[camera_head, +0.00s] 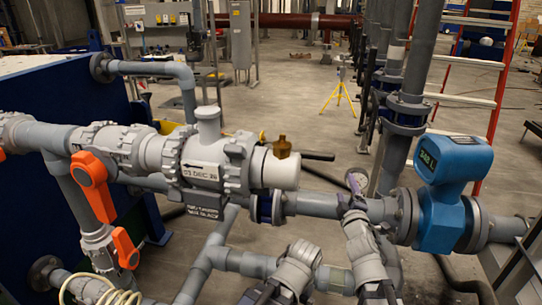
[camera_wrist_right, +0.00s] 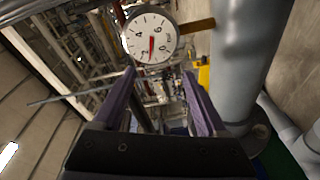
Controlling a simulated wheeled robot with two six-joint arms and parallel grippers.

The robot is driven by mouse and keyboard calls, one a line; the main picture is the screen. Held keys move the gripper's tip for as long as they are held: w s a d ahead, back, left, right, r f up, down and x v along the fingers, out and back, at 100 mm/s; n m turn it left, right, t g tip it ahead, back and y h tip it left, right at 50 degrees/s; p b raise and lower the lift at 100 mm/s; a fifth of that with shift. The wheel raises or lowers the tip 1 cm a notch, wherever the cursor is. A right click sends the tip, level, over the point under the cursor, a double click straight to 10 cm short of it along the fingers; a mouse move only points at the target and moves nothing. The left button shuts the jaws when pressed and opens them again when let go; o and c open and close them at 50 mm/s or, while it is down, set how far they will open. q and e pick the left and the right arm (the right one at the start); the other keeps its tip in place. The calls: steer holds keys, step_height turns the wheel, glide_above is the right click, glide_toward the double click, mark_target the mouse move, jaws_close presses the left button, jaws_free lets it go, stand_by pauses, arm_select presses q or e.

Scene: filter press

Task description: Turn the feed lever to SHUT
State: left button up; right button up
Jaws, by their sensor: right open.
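Two orange valve handles show at the left in the head view. The upper orange handle (camera_head: 92,184) hangs down, slanted, from the large grey pipe. The lower orange handle (camera_head: 125,247) is on the smaller pipe below it. No label on either can be read, so I cannot tell which is the feed lever. My right gripper (camera_head: 350,190) is right of the pipe run's middle, well away from both handles. In the right wrist view its two purple fingers (camera_wrist_right: 159,74) are apart with nothing between them. No left gripper can be made out.
A blue flow meter (camera_head: 448,165) stands on the pipe at right. A grey valve body (camera_head: 207,165) and brass fitting (camera_head: 282,147) lie between gripper and handles. A red ladder (camera_head: 499,90) and yellow tripod (camera_head: 338,98) stand behind. A dial gauge (camera_wrist_right: 151,38) shows beyond the fingers.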

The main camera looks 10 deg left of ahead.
mark_target(326, 160)
steer(key=s+a+r+n+t+y, duration=0.1)
steer(key=s+a+r+n+y, duration=0.1)
steer(key=a+r+n+y, duration=0.35)
steer(key=shift+n+y, duration=0.35)
steer(key=shift+n, duration=0.4)
steer(key=x, duration=0.3)
steer(key=d+p+x, duration=0.1)
steer(key=x, duration=0.1)
steer(key=w+x, duration=0.1)
steer(key=x, duration=0.2)
steer(key=shift+w+f, duration=0.2)
steer(key=shift+f, duration=0.1)
